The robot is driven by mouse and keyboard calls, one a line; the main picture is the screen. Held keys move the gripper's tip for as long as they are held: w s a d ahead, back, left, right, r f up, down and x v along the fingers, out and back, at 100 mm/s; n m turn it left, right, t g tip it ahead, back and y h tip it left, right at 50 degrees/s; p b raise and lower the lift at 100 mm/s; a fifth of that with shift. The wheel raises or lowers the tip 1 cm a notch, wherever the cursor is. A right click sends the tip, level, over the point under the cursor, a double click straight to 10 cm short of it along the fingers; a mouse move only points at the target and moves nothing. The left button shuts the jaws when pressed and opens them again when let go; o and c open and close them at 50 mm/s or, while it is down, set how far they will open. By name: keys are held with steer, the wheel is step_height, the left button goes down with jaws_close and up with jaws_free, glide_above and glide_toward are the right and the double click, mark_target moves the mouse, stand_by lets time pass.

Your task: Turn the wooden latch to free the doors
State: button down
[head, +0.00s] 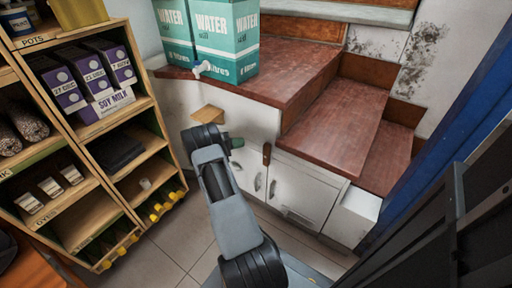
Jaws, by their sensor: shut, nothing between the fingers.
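A small dark brown wooden latch (266,153) stands upright on the white cabinet front under the stairs. It sits at the seam between two white doors, the left door (247,163) and the right door (297,180). Each door has a metal handle, and both look shut. My grey and black arm reaches up in front of the left part of the cabinet. A dark joint of my arm is left of the latch, with a visible gap to it.
A wooden shelf unit (150,98) with soy milk boxes stands at the left. Teal water boxes (222,40) stand on the red-brown steps (328,130) above the cabinet. A tan wooden piece (208,114) shows by my arm. Dark panels (450,220) fill the right. Tiled floor (165,245) is clear.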

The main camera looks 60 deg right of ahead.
mark_target(265, 144)
steer(key=s+d, duration=0.1)
steer(key=s, duration=0.2)
steer(key=s+d+b, duration=0.1)
steer(key=shift+s+d, duration=0.25)
steer(key=shift+d, duration=0.05)
steer(key=shift+s, duration=1.05)
